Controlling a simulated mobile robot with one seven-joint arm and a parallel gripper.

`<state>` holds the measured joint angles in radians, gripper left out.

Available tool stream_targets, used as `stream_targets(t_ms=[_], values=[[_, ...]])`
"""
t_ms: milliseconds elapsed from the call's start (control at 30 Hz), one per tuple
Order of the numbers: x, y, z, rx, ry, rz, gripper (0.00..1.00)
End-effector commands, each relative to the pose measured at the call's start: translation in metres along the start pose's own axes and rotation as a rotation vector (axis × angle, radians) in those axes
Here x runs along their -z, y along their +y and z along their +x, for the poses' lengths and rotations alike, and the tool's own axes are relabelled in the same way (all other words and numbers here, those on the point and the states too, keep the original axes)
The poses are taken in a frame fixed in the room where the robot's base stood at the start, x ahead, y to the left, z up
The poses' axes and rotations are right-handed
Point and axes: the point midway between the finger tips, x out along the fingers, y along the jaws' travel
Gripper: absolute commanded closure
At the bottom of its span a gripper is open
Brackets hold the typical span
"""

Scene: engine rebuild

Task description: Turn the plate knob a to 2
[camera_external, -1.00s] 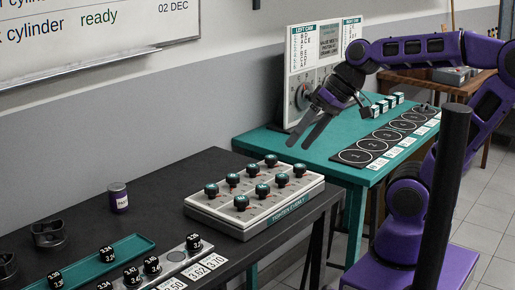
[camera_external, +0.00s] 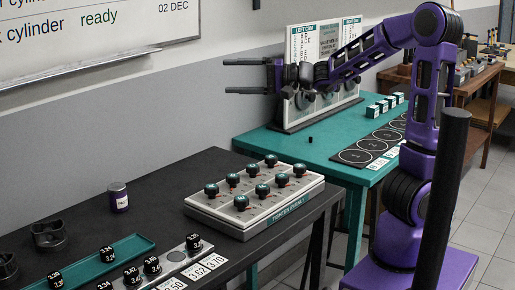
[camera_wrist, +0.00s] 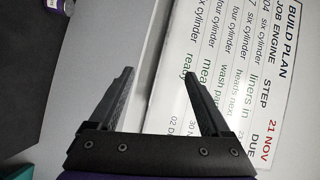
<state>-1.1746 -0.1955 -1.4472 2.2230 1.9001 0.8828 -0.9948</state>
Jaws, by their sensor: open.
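The grey knob plate (camera_external: 222,216) rests on the black bench in the external view. It bears several black knobs, among them a front-corner knob (camera_external: 242,203) and a far-corner knob (camera_external: 299,170). Small red marks show beside some knobs. Knob letters and settings are too small to read, so I cannot tell which knob is a. My gripper (camera_external: 232,76) is raised well above and behind the plate, its fingers pointing left. In the wrist view, my gripper (camera_wrist: 160,73) is open and empty, facing the wall and whiteboard; the plate is not in that view.
The whiteboard (camera_wrist: 225,70) hangs on the wall. A purple jar (camera_external: 119,197), a green tray (camera_external: 130,246) and black weights (camera_external: 152,264) are on the black bench. A small black cylinder (camera_external: 310,141) stands on the teal table (camera_external: 275,142), before upright boards (camera_external: 300,112).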

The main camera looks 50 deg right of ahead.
Motion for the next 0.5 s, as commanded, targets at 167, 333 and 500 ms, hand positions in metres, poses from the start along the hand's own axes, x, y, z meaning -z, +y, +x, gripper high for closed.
stream_targets(t_ms=[167, 333, 500], values=[[0.024, -0.003, 0.004, 0.017, 0.088, -0.009, 0.19], [0.005, -0.024, 0.018, 0.012, -0.01, -0.172, 0.19], [-0.019, -0.04, 0.034, -0.004, -0.129, -0.349, 0.19]])
